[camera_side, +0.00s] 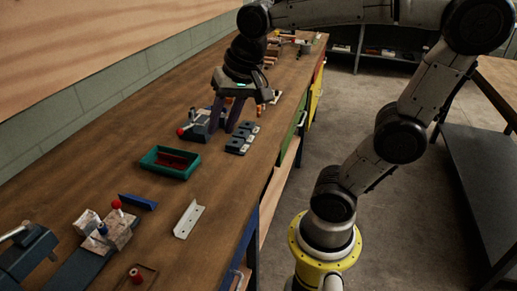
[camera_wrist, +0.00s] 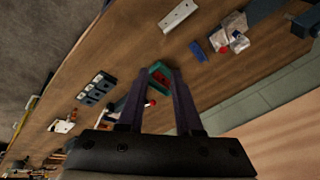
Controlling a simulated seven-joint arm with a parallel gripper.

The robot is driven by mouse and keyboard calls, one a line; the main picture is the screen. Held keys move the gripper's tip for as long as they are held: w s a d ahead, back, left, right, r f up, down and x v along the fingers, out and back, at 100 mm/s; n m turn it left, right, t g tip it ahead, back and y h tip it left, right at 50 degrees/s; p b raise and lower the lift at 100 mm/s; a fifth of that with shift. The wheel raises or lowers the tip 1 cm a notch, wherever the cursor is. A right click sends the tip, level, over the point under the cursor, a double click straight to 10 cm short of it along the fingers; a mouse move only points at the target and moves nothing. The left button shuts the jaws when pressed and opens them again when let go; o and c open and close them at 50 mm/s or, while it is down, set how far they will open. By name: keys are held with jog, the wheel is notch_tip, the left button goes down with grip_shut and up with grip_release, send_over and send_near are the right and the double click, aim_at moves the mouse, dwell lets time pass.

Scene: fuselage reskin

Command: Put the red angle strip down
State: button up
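The red angle strip (camera_side: 175,160) appears to lie inside a small green tray (camera_side: 150,168) on the wooden bench; only part of it shows above the walls. In the wrist view the red piece (camera_wrist: 161,77) shows in the green tray (camera_wrist: 155,69), seen between my fingertips. My gripper (camera_side: 224,130) is open and empty, its two dark fingers pointing down above the bench, behind and to the right of the tray in the side view. It is apart from the strip.
A pale angle strip (camera_side: 188,219) and a blue strip (camera_side: 138,201) lie in front of the tray. A clamp with a red knob (camera_side: 190,127) and dark blocks (camera_side: 241,138) stand near my gripper. A vise-like fixture (camera_side: 108,232) stands at front left. Bare bench surrounds the tray.

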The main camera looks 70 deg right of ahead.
jog(key=s+a+f+n+t, duration=0.1)
jog(key=s+f+n, duration=0.3)
jog(key=s+n, duration=0.4)
jog(key=shift+s+a+n, duration=0.15)
jog(key=shift+a+n, duration=0.2)
jog(key=shift+n, duration=0.25)
